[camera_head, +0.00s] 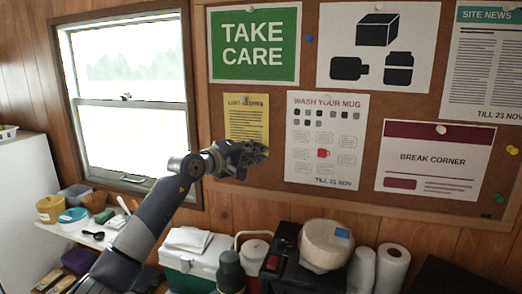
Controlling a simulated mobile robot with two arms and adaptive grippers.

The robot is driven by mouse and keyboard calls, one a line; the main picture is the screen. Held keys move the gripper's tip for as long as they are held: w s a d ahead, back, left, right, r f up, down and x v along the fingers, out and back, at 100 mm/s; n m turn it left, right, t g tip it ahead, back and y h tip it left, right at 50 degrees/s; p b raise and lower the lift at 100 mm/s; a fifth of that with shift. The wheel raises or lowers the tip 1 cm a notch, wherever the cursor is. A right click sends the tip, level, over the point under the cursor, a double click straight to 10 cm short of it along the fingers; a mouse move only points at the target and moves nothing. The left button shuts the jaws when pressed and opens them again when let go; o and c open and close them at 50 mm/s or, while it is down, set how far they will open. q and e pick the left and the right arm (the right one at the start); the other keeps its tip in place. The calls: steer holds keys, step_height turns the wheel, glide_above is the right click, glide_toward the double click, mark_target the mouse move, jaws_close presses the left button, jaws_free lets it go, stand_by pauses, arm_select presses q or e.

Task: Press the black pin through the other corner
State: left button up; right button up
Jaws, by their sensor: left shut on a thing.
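My left gripper (262,153) is in front of the cork board (277,190), at the lower right corner of a small yellow sheet (247,118). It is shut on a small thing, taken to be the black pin. I cannot make the pin out against the dark fingers. The gripper hides the sheet's lower right corner and part of its lower edge. A pin shows at the sheet's top middle. I cannot tell whether the gripper touches the board. My right gripper is not in view.
A mug poster (326,140) hangs just right of the gripper, and a green sign (254,45) above. Loose blue (309,38), yellow (512,150) and green (499,198) pins sit in the board. A cool box (196,262) and a black machine (284,262) stand below.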

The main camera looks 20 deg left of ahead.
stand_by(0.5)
arm_select(q)
steer(key=o, duration=0.7)
steer(key=shift+o, duration=0.2)
